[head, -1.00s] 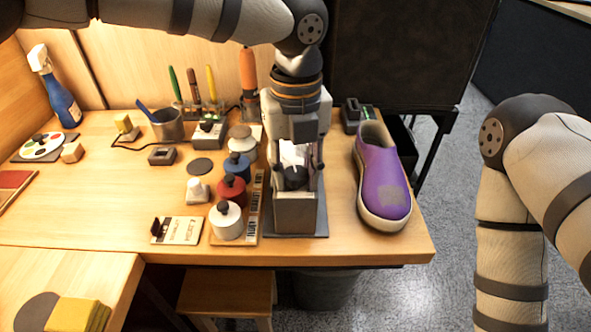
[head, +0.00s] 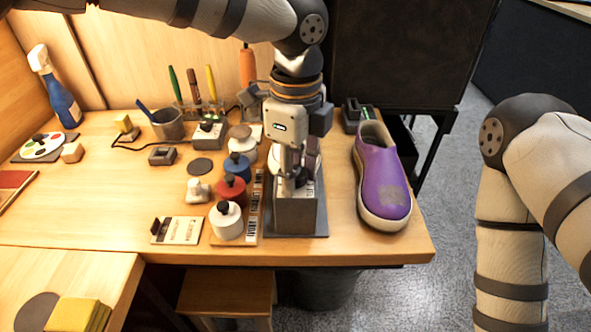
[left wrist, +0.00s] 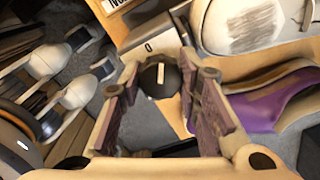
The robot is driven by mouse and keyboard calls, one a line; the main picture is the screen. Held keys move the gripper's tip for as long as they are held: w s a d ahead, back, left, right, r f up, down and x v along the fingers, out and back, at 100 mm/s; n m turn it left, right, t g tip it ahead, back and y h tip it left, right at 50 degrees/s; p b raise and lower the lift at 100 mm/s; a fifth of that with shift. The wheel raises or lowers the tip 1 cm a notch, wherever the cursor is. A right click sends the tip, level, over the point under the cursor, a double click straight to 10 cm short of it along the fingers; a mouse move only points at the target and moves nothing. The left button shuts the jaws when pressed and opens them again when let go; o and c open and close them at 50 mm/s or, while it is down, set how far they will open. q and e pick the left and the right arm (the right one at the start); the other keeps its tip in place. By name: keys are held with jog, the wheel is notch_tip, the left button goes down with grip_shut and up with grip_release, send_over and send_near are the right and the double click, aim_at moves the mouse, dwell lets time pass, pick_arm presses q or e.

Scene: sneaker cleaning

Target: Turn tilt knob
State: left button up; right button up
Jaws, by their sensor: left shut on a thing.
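The tilt knob (left wrist: 160,77), black with a white mark, sits on the front of a grey metal stand in the left wrist view. The stand's block (head: 296,215) shows in the head view on a dark base plate. A pale sneaker with a grey scuff (left wrist: 245,25) is above the knob in that view. My right gripper is out of view.
A purple shoe (head: 384,178) stands right of the stand, near the table edge. Left of the stand are a white bottle (head: 227,222), a red pot (head: 231,189) and a blue pot (head: 237,165), close by. The table (head: 110,190) has free room further left.

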pick_arm(q)
jog(key=n, duration=0.6)
jog(key=o, duration=0.9)
jog(key=shift+r, duration=2.5)
